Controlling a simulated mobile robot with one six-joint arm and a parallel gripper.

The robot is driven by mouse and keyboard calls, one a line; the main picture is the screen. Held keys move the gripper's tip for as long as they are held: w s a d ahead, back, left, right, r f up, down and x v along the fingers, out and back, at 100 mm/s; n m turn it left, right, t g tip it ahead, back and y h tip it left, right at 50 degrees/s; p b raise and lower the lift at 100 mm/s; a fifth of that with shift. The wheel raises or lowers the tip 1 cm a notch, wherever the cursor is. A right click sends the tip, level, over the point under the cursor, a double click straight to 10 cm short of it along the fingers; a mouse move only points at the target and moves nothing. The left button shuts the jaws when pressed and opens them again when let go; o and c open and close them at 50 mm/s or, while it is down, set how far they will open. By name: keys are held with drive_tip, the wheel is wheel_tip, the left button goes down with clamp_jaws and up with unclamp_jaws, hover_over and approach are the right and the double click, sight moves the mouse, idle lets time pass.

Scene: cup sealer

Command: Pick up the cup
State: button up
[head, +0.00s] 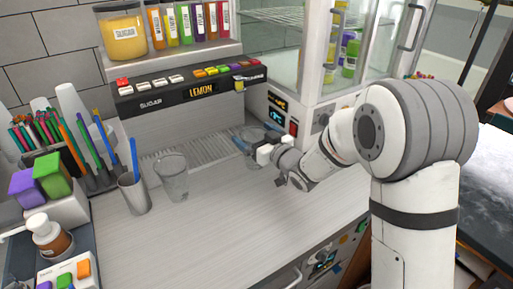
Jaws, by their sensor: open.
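A clear, empty-looking cup (172,180) stands upright on the grey counter, left of the middle in the head view. My gripper (262,145) is open, to the right of this cup and apart from it. A bluish see-through object (242,141), perhaps another cup, is at the fingertips, partly hidden by them. I cannot tell whether the fingers touch it or stand around it.
A grey holder (134,193) with a blue stick stands left of the clear cup. A glass-doored cabinet (345,50) stands at the right back. The front counter (215,225) is clear.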

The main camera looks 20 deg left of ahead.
drive_tip(key=shift+w+a, duration=0.1)
drive_tip(key=shift+a, duration=0.1)
drive_tip(key=shift+c, duration=0.5)
drive_tip(key=c, duration=1.2)
drive_tip(key=shift+d+r, duration=0.1)
